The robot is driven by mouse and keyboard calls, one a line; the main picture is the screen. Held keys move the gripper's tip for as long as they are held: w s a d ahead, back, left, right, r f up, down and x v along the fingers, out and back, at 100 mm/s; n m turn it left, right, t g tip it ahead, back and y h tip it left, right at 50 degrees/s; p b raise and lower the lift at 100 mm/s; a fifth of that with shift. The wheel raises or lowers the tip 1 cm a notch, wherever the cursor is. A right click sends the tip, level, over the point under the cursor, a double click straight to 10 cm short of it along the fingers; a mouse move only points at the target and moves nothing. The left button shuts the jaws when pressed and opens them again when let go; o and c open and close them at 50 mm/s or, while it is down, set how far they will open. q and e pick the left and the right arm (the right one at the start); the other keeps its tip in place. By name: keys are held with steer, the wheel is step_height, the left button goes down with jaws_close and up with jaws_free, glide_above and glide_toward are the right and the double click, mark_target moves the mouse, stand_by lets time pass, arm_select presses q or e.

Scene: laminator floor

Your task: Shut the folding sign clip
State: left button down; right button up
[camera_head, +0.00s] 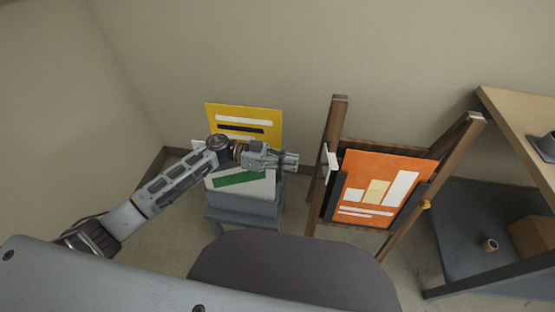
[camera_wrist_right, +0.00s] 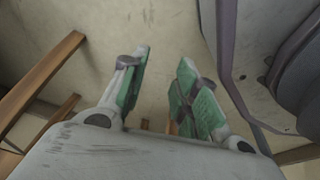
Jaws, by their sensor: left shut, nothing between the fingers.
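An orange sign (camera_head: 382,185) with white bars rests on a dark backing board in a wooden A-frame stand (camera_head: 333,125). A small white flap (camera_head: 331,163) sticks out at the board's upper left edge; it looks like the clip, standing away from the sign. My left gripper (camera_head: 294,162) is shut and empty, a short way left of the flap and apart from it, pointing right. In the right wrist view my right gripper (camera_wrist_right: 166,58) has its green-padded fingers apart with nothing clearly between them. It is not visible in the head view.
A yellow sign (camera_head: 243,118) and a white-and-green panel (camera_head: 260,183) stand behind my left arm on a grey stand (camera_head: 245,210). A wooden-topped table (camera_head: 520,125) with a lower shelf (camera_head: 460,235) is on the right. Floor shows between the grey stand and the A-frame.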

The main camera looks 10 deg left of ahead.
arm_select(q)
steer(key=d, duration=0.5)
steer(key=shift+s, duration=0.15)
arm_select(e)
steer(key=shift+w+a+r, duration=0.25)
steer(key=shift+a+r, duration=0.15)
steer(key=shift+r, duration=0.05)
steer(key=shift+s+d+f, duration=0.1)
steer(key=shift+s, duration=0.1)
arm_select(q)
steer(key=shift+s+d+n+t+p, duration=0.25)
steer(key=shift+t+p, duration=0.25)
steer(key=shift+p, duration=0.45)
arm_select(e)
steer(key=shift+s+d+f, duration=0.7)
steer(key=shift+s+d, duration=0.1)
steer(key=shift+s, duration=0.15)
steer(key=shift+s+d+f, duration=0.7)
steer(key=shift+s+d, duration=0.05)
steer(key=shift+s, duration=0.2)
